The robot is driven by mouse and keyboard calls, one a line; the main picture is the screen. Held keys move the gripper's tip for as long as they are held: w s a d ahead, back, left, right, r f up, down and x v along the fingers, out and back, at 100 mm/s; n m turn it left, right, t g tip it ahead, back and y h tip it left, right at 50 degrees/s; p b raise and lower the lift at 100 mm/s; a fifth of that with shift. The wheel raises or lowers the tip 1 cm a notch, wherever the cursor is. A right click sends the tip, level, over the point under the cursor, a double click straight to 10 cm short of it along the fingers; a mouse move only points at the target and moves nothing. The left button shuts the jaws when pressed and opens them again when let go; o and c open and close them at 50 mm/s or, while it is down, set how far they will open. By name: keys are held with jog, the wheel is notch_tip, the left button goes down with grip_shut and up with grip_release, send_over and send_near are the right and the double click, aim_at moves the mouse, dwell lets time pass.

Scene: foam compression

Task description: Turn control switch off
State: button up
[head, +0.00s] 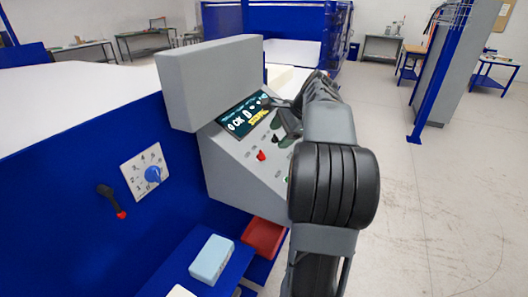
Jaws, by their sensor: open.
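A grey control box (236,170) with a sloped panel stands in the middle of the head view. Its dark screen (243,117) shows white and yellow text, partly readable as "0 OK 0". Below the screen are a red switch (261,156) and a small black switch (275,138); I cannot tell which is the control switch or its position. My gripper (281,118) is at the upper right of the panel, by the screen's right end. It is open, partly hidden by my arm, and contact is unclear. My arm covers the panel's right side.
On the blue wall at left are a white dial plate with a blue knob (153,174) and a black lever with red tip (112,201). A light-blue block (211,260) lies on a blue shelf near a red tray (263,238). Open floor lies to the right.

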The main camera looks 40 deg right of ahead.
aim_at(263, 154)
jog(key=p+x, duration=0.1)
jog(key=x, duration=0.9)
jog(key=shift+c, duration=0.4)
jog(key=c, duration=0.8)
jog(key=shift+c, duration=0.2)
